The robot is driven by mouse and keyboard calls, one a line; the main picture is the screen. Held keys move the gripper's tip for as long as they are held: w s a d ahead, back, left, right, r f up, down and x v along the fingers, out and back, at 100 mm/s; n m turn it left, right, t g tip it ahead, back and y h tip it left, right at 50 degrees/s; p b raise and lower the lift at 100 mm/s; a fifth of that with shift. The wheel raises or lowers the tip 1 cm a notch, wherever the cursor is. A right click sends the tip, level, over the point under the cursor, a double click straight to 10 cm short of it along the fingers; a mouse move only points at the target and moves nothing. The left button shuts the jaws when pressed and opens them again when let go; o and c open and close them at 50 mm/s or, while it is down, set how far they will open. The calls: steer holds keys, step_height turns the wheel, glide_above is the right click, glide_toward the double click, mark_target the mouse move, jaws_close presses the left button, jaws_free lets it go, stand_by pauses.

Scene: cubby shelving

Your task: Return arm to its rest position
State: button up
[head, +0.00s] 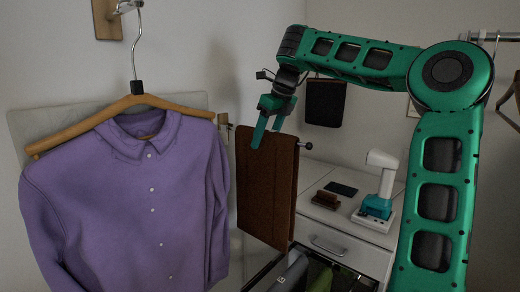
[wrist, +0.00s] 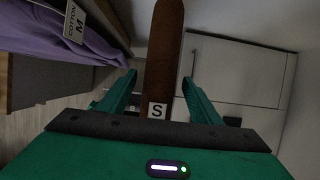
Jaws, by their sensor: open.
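My green gripper (head: 266,122) is raised on my green arm in the middle of the head view, pointing downward. It is open. A brown hanging cloth (head: 266,190) is just below and behind its fingers. In the wrist view, my two fingers (wrist: 160,100) stand apart, with a narrow brown strip (wrist: 164,50) and a white "S" tag (wrist: 157,111) showing between them. I cannot tell whether the fingers touch the brown cloth.
A purple shirt (head: 150,205) hangs on a wooden hanger (head: 75,130) at the left. A white drawer cabinet (head: 345,235) carries a white and teal device (head: 378,190); an open drawer (head: 310,275) holds folded cloth. A dark cloth (head: 326,102) hangs behind. A rail (head: 500,37) is at right.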

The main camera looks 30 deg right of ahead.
steer(key=v, duration=0.6)
steer(key=shift+r, duration=0.1)
steer(key=shift+s+a+r, duration=0.1)
steer(key=shift+s+r, duration=0.05)
steer(key=shift+s, duration=0.2)
steer(key=s+a+f+n+g+h, duration=0.1)
steer(key=s+a+f+n+h, duration=0.1)
steer(key=s+a+n+h, duration=0.55)
steer(key=s+d+f+n+g+y, duration=0.1)
steer(key=s+d+f+n, duration=0.45)
steer(key=s, duration=0.35)
steer(key=s+d+f+n+g+y, duration=0.1)
steer(key=s+d+f+n, duration=0.35)
steer(key=s+f, duration=0.35)
steer(key=s+a+f+n+g+y, duration=0.1)
steer(key=s+a+f+n+y, duration=0.1)
steer(key=s+f+n+y, duration=0.2)
steer(key=s+f+n, duration=0.3)
steer(key=s+f, duration=0.5)
steer(key=s, duration=0.2)
steer(key=shift+s+a, duration=0.15)
steer(key=shift+s, duration=0.2)
steer(key=shift+w+f+n, duration=0.1)
steer(key=shift+n, duration=0.15)
